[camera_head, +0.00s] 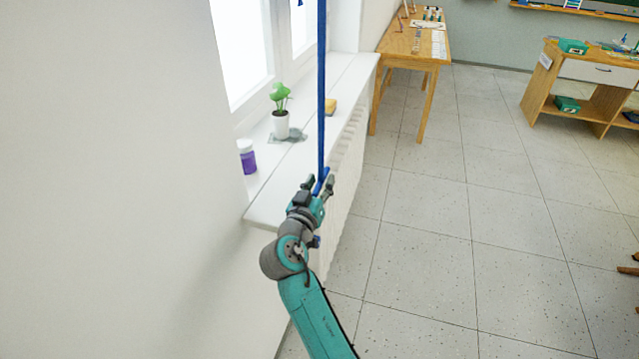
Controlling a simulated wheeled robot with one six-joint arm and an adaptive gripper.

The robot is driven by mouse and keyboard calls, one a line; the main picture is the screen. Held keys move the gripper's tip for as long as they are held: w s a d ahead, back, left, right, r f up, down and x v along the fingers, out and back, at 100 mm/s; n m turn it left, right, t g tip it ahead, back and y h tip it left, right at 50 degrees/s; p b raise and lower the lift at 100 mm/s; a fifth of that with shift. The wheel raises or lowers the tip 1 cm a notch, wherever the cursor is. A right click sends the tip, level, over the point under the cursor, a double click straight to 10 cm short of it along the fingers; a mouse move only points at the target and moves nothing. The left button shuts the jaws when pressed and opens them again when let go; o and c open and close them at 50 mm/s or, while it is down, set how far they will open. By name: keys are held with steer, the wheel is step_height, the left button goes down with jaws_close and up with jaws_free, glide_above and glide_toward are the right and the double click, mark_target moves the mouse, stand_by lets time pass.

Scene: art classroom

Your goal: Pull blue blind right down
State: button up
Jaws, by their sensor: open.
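A blue blind strip (321,90) hangs in front of the window, seen nearly edge-on as a narrow vertical band. It runs from the top edge of the picture down to about the height of the window sill. My gripper (319,182) is at the lower end of the strip, with its two fingers apart, one to each side of the strip in the picture. The fingers look open. I cannot tell whether they touch the strip.
The white window sill (345,75) holds a potted plant (281,122), a purple jar (247,158) and a yellow sponge-like block (330,107). A radiator (345,165) is below the sill. A wooden table (414,42) stands behind, and a wooden desk (570,62) stands right. The tiled floor between is clear.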

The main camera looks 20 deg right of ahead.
steer(key=v, duration=1.2)
steer(key=w+d+f+m+y, duration=0.1)
steer(key=d+f+m+y, duration=0.3)
steer(key=d+y, duration=0.15)
steer(key=s+d+r+m+t+y, duration=0.1)
steer(key=s+r+m+t+y, duration=0.1)
steer(key=s+r+m+y, duration=0.35)
steer(key=shift+y, duration=0.9)
steer(key=w, duration=0.4)
steer(key=w+f, duration=0.1)
steer(key=w, duration=0.3)
steer(key=w+a, duration=0.1)
steer(key=w, duration=0.2)
steer(key=shift+w+f, duration=0.3)
steer(key=shift+w, duration=0.1)
jaws_close()
